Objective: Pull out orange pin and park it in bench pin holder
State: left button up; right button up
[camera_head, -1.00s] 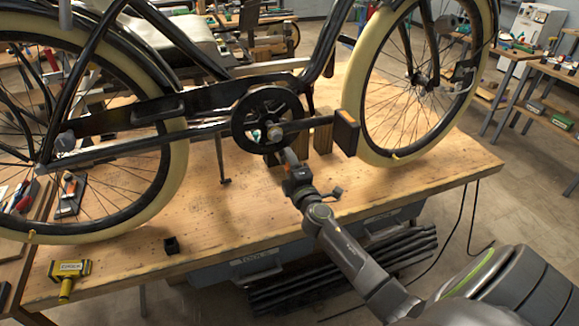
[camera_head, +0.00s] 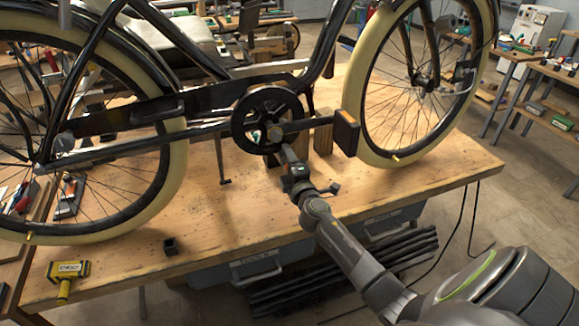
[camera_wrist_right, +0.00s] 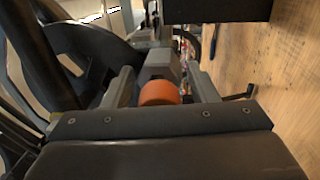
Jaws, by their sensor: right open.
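The orange pin (camera_wrist_right: 160,92) shows in the right wrist view as a short orange cylinder against a grey block-like part. It lies between the two fingers of my right gripper (camera_wrist_right: 161,72), with a gap visible on each side. In the head view my right gripper (camera_head: 286,152) is just below the bicycle's crank hub, and I cannot make out the pin there. A small black square box (camera_head: 170,246), which looks like the bench pin holder, stands near the front edge of the bench. My left gripper is not in view.
The bicycle's crank arm and pedal (camera_head: 346,132) are close above and right of my right gripper. Wooden blocks (camera_head: 323,138) stand behind it. The wooden bench (camera_head: 225,215) is clear around the black box.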

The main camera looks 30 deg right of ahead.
dwell(0.5)
jog(key=c, duration=1)
jog(key=o, duration=1.4)
jog(key=shift+o, duration=0.2)
jog(key=b+v, duration=0.2)
jog(key=v, duration=1.5)
jog(key=shift+s, duration=0.2)
